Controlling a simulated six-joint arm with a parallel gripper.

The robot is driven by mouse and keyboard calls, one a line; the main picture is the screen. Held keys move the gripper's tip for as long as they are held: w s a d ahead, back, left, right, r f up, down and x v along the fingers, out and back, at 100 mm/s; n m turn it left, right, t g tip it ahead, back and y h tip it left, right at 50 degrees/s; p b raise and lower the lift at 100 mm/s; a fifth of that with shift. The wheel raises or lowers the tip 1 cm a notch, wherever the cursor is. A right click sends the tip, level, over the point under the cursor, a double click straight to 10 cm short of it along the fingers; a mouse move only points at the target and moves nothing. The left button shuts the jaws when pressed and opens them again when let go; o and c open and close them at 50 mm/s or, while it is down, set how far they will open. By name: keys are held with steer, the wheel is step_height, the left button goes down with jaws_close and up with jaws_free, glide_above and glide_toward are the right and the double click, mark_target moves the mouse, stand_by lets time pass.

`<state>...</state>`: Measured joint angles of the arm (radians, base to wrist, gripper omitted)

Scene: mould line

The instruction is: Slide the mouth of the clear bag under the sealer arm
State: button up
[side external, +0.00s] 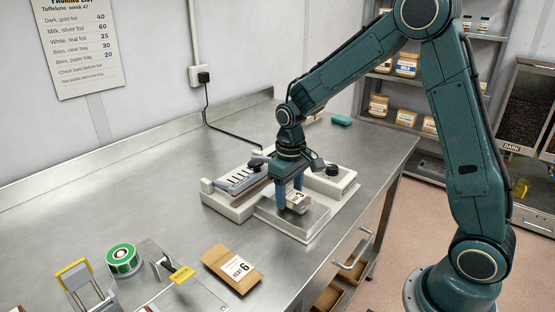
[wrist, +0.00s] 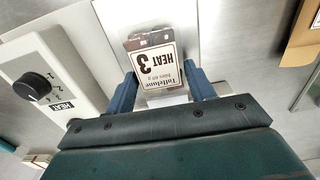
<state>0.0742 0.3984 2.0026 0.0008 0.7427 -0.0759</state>
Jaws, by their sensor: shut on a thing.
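The clear bag (wrist: 158,70) shows in the wrist view with a white label reading "HEAT 3" and dark contents at its far end. My gripper (wrist: 165,88) is shut on it, one blue finger on each side. In the side view my gripper (side external: 289,190) points down and holds the bag (side external: 298,200) at the steel plate (side external: 308,222) in front of the sealer (side external: 229,208). The sealer arm (side external: 240,181) is on the sealer's left part, partly behind my gripper. I cannot tell where the bag's mouth is relative to the arm.
The sealer's dial box (side external: 335,180) stands to the right; its knob (wrist: 38,87) shows in the wrist view. A brown "HEAT 6" packet (side external: 232,268), a green roll (side external: 123,260) and a yellow-tagged fixture (side external: 180,275) stand nearer the front. The left of the steel bench (side external: 110,190) is clear.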

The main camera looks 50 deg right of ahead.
steer(key=shift+w, duration=2.1)
steer(key=shift+f, duration=0.25)
stand_by(0.6)
steer(key=o, duration=1.1)
steer(key=shift+c, duration=0.2)
steer(key=shift+r, duration=0.15)
step_height(320, 180, up, 14)
steer(key=shift+f, duration=0.25)
